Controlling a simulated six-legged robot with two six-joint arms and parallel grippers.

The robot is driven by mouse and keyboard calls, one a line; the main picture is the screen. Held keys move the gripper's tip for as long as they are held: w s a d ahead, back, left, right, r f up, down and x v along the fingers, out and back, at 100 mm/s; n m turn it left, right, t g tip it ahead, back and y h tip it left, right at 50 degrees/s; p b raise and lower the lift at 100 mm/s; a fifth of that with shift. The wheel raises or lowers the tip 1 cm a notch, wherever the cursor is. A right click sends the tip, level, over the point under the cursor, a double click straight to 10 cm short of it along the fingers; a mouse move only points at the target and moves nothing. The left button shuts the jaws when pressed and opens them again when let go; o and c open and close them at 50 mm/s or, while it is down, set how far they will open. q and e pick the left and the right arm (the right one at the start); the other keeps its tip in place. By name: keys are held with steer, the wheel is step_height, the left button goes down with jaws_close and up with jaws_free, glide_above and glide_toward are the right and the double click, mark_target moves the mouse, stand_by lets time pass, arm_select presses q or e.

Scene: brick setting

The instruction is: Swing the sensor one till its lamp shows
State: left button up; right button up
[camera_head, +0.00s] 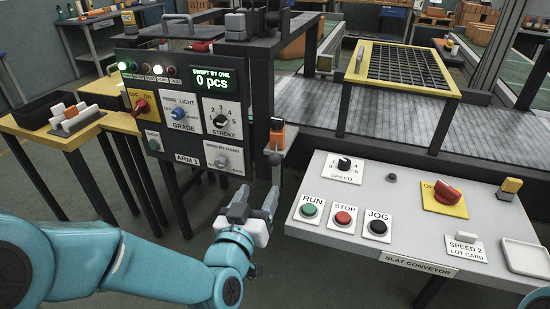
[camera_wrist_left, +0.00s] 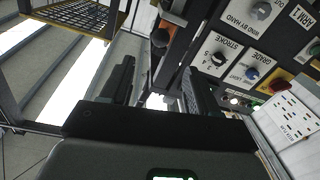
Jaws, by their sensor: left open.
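The dark ARM 1 panel (camera_head: 188,110) stands left of centre. A row of small lamps (camera_head: 147,69) runs along its upper left; the leftmost glows green. An orange-and-black piece (camera_head: 277,135), perhaps the sensor, sits on a dark upright at the panel's right edge. It seems to show in the left wrist view as an orange block (camera_wrist_left: 173,17) near the top. My left gripper (camera_head: 256,200) is open and empty, below this piece and apart from it. In the left wrist view the open fingers (camera_wrist_left: 160,88) have a gap between them. My right gripper is not in view.
The panel carries a red switch (camera_head: 141,107), a GRADE knob (camera_head: 180,113), a STROKE knob (camera_head: 221,121) and a display reading 0 pcs (camera_head: 212,82). The slat conveyor console (camera_head: 400,200) stands close on the right. The conveyor (camera_head: 300,112) lies behind.

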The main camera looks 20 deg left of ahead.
mark_target(276, 156)
arm_select(q)
steer(key=w, duration=1)
steer(key=w+p, duration=0.1)
steer(key=w, duration=0.4)
steer(key=shift+a, duration=0.25)
